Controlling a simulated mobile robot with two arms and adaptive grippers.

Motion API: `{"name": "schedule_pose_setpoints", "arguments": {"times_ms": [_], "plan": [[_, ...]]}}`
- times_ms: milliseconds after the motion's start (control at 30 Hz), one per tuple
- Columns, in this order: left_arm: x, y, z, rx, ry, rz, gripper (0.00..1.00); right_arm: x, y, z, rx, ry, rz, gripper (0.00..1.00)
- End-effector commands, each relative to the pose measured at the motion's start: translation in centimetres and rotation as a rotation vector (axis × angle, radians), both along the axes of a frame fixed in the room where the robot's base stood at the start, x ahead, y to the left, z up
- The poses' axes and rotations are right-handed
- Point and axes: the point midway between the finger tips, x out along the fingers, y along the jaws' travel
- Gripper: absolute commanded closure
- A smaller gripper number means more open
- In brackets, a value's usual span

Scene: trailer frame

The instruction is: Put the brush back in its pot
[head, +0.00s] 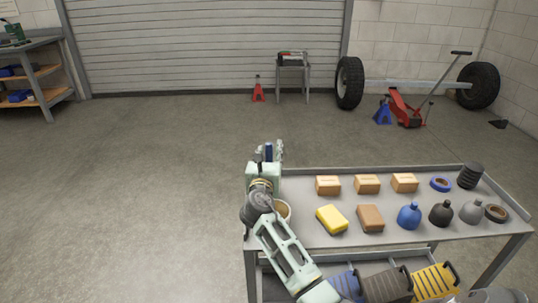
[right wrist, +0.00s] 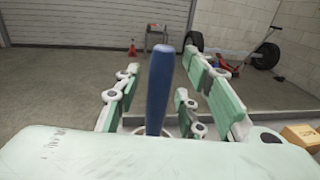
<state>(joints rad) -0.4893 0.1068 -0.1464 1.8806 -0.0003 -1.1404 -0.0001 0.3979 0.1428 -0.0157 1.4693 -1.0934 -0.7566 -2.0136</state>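The brush shows as a thick blue handle (right wrist: 159,88) standing nearly upright between the fingers of my right gripper (right wrist: 160,98). Floor shows on both sides of the handle, so the fingers look open around it. In the head view the handle (head: 268,151) shows between the fingertips, above the left part of the cart. The brush's lower end is hidden behind my gripper. A pot with a tan rim (head: 284,210) stands at the cart's left end, partly covered by my right wrist. I cannot tell if the brush is in it. My left gripper is out of view.
The grey cart top (head: 305,228) holds several boxes, a yellow sponge (head: 332,219), a brown block (head: 370,218), bottles and rolls to the right. Open floor lies left of the cart; wheels and jacks stand beyond.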

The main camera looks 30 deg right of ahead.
Motion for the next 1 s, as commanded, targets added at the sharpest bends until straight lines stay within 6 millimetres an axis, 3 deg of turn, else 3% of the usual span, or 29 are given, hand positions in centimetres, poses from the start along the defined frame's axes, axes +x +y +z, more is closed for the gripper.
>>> {"name": "schedule_pose_setpoints", "arguments": {"times_ms": [167, 500, 700, 1000], "plan": [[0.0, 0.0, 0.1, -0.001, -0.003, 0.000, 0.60, -0.1, 0.1, 0.4, 0.001, -0.001, 0.000, 0.63], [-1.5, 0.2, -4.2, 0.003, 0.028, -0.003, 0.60, -5.1, 4.3, 0.4, 0.001, 0.000, 0.002, 0.63], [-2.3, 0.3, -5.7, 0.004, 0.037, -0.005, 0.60, -7.8, 6.7, 0.3, 0.002, 0.001, 0.001, 0.63], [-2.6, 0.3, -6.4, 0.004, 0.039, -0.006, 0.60, -9.2, 7.8, 0.3, 0.001, -0.001, 0.000, 0.63]]}}
